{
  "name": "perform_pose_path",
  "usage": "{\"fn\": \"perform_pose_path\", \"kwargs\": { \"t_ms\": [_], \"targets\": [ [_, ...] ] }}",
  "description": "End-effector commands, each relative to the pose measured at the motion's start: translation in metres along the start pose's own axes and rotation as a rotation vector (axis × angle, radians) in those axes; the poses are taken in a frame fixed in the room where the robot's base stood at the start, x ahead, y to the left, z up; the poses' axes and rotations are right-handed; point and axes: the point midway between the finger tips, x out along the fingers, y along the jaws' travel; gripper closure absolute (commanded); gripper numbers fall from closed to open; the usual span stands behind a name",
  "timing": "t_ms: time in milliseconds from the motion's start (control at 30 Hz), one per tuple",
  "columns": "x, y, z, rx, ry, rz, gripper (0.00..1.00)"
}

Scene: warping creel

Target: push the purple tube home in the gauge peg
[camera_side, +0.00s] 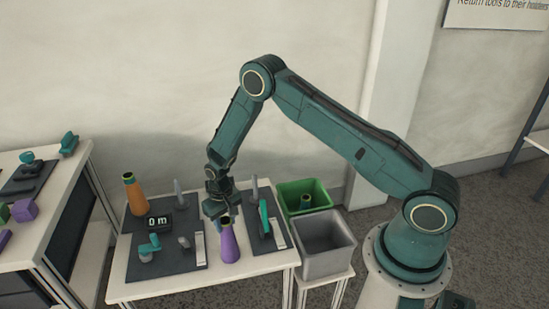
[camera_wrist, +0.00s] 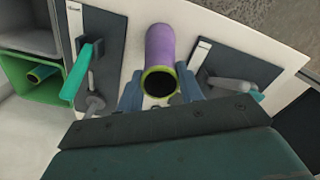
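The purple tube (camera_side: 229,245), a tapered cone, stands upright near the front edge of the table. In the wrist view the purple tube (camera_wrist: 162,45) shows its open, yellow-green-rimmed top facing me. My gripper (camera_side: 221,212) is just above and behind the tube's top. Its blue-grey fingers (camera_wrist: 160,92) stand on either side of the rim with small gaps, so it looks open and empty. A tall grey peg (camera_side: 179,197) stands on the left dark mat by a small display box (camera_side: 159,221); no label shows whether it is the gauge peg. Another grey peg (camera_side: 255,190) stands on the right mat.
An orange cone (camera_side: 136,198) stands at the table's back left. A teal lever (camera_side: 264,217) rises from the right mat. A teal fitting (camera_side: 150,246) and a grey stub (camera_side: 184,242) are at front left. Green (camera_side: 322,190) and grey (camera_side: 347,255) bins are to the right.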

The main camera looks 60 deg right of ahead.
Motion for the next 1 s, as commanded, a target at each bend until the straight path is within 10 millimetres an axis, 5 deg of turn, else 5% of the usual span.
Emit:
{"fn": "perform_pose_path", "kwargs": {
  "t_ms": [1000],
  "targets": [
    [-0.030,0.000,0.000,0.000,0.000,0.000,0.82]
  ]
}}
